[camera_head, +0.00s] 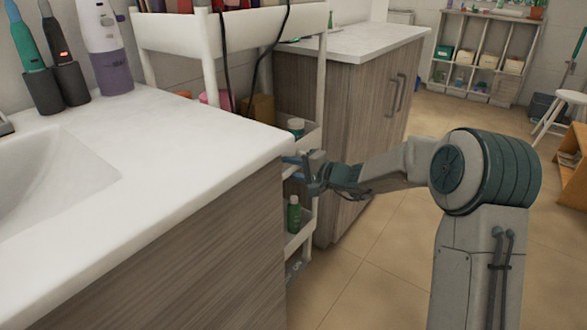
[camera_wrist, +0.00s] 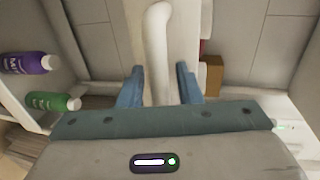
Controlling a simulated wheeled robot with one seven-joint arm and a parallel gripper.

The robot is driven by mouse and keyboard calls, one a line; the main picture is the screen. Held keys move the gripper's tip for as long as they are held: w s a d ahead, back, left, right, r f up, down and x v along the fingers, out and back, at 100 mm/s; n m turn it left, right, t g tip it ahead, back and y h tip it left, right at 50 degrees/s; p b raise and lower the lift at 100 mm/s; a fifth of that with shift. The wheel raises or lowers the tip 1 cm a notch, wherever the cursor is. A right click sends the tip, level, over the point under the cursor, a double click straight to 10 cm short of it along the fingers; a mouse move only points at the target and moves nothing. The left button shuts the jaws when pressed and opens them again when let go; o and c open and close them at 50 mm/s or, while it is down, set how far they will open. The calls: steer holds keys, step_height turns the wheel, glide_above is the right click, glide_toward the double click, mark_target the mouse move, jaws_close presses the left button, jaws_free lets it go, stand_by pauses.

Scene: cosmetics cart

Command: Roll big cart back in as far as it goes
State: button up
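The big cart (camera_head: 230,35) is a white shelved cart standing in the gap between two wood-fronted counters. Its front sticks out a little past the near counter's edge. My gripper (camera_head: 297,163) is at the cart's front, partly hidden by the near counter's corner. In the wrist view my gripper (camera_wrist: 159,88) has its two blue fingers apart, one on each side of a white upright bar (camera_wrist: 157,45) of the cart. Gaps show between the bar and the fingers, so it is not clamped.
A green bottle (camera_head: 293,214) stands on a lower cart shelf; it also shows in the wrist view (camera_wrist: 52,102), with a purple bottle (camera_wrist: 30,64). Black cords hang down over the cart. The near counter (camera_head: 170,150) and far counter (camera_head: 355,42) flank it. Open floor (camera_head: 375,270) lies in front.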

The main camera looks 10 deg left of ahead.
steer(key=shift+r, duration=0.2)
steer(key=p+v, duration=0.3)
steer(key=v, duration=1)
steer(key=shift+s+d+f, duration=0.15)
steer(key=shift+s+d, duration=0.1)
steer(key=shift+d, duration=0.1)
steer(key=s+r+n+g+h+p, duration=0.4)
steer(key=s+r+g+h+p, duration=0.1)
steer(key=s+r+p, duration=1.05)
steer(key=s+d+r+h+p, duration=0.4)
steer(key=s+d+r+p, duration=0.3)
steer(key=r+p, duration=0.2)
steer(key=s+d+r+n+h+p, duration=0.1)
steer(key=s+d+r+h+p, duration=0.3)
steer(key=s+d+r+p, duration=0.3)
step_height(320, 180, up, 3)
steer(key=d+p, duration=0.1)
steer(key=p, duration=0.2)
steer(key=shift+t+h, duration=0.4)
